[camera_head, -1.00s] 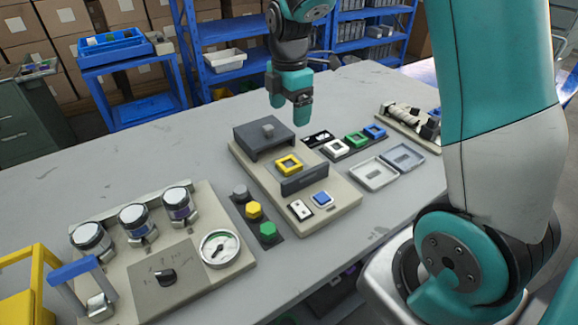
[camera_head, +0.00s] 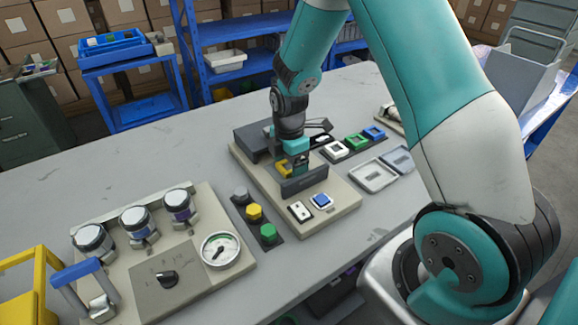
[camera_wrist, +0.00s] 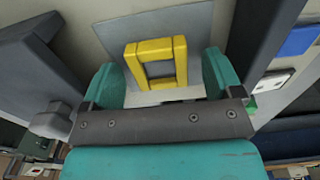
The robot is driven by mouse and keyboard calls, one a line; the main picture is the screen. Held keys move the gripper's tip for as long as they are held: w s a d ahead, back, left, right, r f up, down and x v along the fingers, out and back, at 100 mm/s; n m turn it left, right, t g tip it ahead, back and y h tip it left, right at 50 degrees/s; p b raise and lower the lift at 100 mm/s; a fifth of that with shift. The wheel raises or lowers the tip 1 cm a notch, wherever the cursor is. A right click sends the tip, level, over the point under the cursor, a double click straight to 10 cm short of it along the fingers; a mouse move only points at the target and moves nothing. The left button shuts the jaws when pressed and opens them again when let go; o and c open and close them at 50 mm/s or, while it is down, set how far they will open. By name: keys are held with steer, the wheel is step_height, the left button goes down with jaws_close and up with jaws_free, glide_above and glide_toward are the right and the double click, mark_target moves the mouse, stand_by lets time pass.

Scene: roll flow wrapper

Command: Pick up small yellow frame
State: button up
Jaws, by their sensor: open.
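The small yellow frame (camera_head: 282,168) lies on the beige base plate, between a dark grey block and a dark upright plate. My gripper (camera_head: 293,163) is down over it and hides much of it in the head view. In the wrist view the yellow frame (camera_wrist: 156,63) shows as a square ring between and beyond the two teal fingers of my gripper (camera_wrist: 165,82). The fingers are apart, with a gap to the frame on each side. Nothing is held.
The dark upright plate (camera_head: 304,181) and the dark grey block (camera_head: 253,141) stand close on either side. White, green (camera_head: 357,141) and blue frames sit in a dark holder to the right. Pale trays (camera_head: 373,176) lie right of the base plate. A gauge panel (camera_head: 170,255) is front left.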

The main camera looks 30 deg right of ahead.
steer(key=c, duration=1)
